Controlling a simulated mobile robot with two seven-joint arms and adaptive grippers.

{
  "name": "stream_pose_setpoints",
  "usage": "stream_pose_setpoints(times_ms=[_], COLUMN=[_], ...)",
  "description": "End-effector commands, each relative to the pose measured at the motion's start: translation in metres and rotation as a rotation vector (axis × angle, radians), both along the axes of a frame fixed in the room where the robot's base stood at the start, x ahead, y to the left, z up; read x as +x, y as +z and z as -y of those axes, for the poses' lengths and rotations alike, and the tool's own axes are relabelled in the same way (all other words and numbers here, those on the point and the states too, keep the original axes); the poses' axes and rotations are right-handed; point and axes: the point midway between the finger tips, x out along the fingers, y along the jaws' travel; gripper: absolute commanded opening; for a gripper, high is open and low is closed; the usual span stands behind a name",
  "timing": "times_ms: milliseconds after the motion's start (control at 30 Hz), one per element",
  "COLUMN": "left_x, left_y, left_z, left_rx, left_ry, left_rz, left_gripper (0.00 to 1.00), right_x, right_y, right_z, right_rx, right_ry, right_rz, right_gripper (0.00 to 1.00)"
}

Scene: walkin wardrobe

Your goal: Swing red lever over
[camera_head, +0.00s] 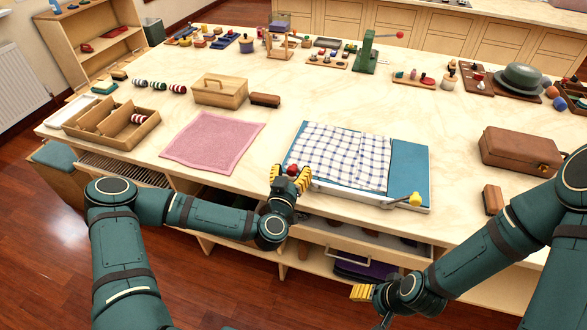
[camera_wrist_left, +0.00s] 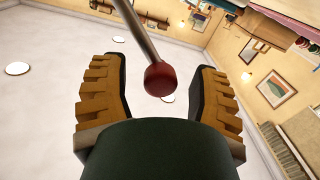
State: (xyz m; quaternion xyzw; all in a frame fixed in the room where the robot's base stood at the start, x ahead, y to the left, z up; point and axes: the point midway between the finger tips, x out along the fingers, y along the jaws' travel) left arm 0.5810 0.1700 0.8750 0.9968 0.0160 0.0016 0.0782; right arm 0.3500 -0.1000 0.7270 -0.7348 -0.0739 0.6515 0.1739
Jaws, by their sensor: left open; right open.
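The red lever's round knob (camera_head: 292,169) is at the left front corner of a blue board (camera_head: 409,165). In the left wrist view the red knob (camera_wrist_left: 160,80) sits on a thin metal rod, between my left gripper's fingers (camera_wrist_left: 161,68). My left gripper (camera_head: 289,174) is open around the knob, with a gap on both sides. A yellow lever knob (camera_head: 415,198) is at the board's right front corner. My right gripper (camera_head: 368,293) is low in front of the table, partly hidden by its own arm; it is open and away from both levers.
A checked cloth (camera_head: 338,155) lies on the board. A pink cloth (camera_head: 212,142) lies to its left, a brown case (camera_head: 522,150) to its right. Under the front edge is an open drawer (camera_head: 360,241). A green press (camera_head: 366,52) with a red-tipped handle stands farther back.

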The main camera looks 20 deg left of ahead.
Motion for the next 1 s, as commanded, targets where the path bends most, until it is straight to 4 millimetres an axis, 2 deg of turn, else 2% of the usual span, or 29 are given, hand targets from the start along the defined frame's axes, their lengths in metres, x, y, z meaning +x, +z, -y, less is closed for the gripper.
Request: stream_pose_setpoints(times_ms=[200, 500, 533, 600, 700, 1000], left_x=[0.016, 0.018, 0.018, 0.018, 0.018, 0.017], left_y=[0.0, 0.0, 0.0, 0.0, 0.0, -0.001], left_z=[0.0, 0.0, 0.0, 0.0, -0.001, -0.002], left_rx=[-0.001, 0.0, 0.0, 0.0, 0.0, 0.002], left_ry=[0.0, 0.0, 0.0, 0.0, 0.0, 0.003], left_rz=[-0.001, -0.001, -0.001, -0.001, -0.001, -0.004], left_gripper=[0.61, 0.61, 0.56, 0.32, 0.0, 0.0], right_x=[0.001, 0.001, 0.001, 0.001, 0.001, 0.001], right_y=[-0.002, -0.002, -0.002, -0.002, -0.002, -0.002], right_z=[0.0, 0.0, 0.0, 0.0, 0.0, 0.0], right_rx=[0.0, 0.0, 0.0, 0.0, 0.0, 0.0], right_ry=[0.0, -0.001, 0.0, -0.001, 0.0, 0.0], right_rz=[0.001, 0.002, 0.001, 0.002, 0.001, 0.001], right_gripper=[0.61, 0.61, 0.61, 0.61, 0.61, 0.61])
